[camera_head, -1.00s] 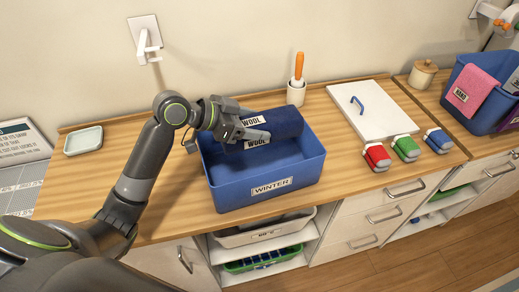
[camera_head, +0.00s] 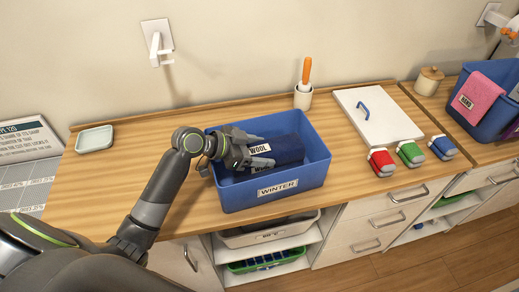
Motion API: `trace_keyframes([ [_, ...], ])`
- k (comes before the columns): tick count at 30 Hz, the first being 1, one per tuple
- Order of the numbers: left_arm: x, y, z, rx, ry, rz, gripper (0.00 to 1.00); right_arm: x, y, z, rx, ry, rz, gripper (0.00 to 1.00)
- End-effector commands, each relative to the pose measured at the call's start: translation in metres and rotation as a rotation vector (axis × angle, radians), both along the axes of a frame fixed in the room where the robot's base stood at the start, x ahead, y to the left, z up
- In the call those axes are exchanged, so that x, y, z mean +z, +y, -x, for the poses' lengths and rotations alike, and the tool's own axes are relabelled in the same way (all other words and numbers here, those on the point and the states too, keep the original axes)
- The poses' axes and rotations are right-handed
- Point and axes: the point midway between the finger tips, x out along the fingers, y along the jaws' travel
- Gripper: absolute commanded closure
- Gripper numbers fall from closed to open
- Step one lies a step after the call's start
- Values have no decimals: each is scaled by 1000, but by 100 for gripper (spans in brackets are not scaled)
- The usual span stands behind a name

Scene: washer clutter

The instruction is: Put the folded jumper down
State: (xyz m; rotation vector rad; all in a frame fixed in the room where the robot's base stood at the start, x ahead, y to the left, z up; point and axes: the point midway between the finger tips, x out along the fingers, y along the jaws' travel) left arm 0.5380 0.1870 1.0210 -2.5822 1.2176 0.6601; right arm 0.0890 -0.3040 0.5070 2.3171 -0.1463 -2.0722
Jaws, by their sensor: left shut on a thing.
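The folded jumper (camera_head: 288,150) is a dark blue roll with a white WOOL label. It is down inside the blue WINTER box (camera_head: 310,178), its top close to rim level. My left gripper (camera_head: 266,156) reaches in over the box's left side and is shut on the jumper's left part, beside the label. Part of another label shows just below it, mostly hidden by the gripper and box wall. Whether the jumper rests fully on what lies beneath cannot be told. My right gripper is not in view.
A white lid with a blue handle (camera_head: 385,122) lies right of the box. Red (camera_head: 381,162), green (camera_head: 410,153) and blue (camera_head: 443,147) containers stand at the front edge. A cup with an orange-handled tool (camera_head: 303,97) stands behind.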

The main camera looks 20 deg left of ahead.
Motion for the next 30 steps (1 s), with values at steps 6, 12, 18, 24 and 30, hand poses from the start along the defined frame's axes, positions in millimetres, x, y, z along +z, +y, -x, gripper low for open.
trace_keyframes([
  [6, -8, 0, 0, 0, -1, 2, 68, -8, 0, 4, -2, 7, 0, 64],
  [12, -8, 0, 0, 0, 1, 1, 30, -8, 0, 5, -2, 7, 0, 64],
  [18, -8, 0, 0, 0, 1, 1, 15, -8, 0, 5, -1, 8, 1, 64],
  [24, -7, 0, 0, 0, 0, 0, 15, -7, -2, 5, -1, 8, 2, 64],
  [30, 7, 0, 0, 0, 0, 0, 15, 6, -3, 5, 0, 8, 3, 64],
])
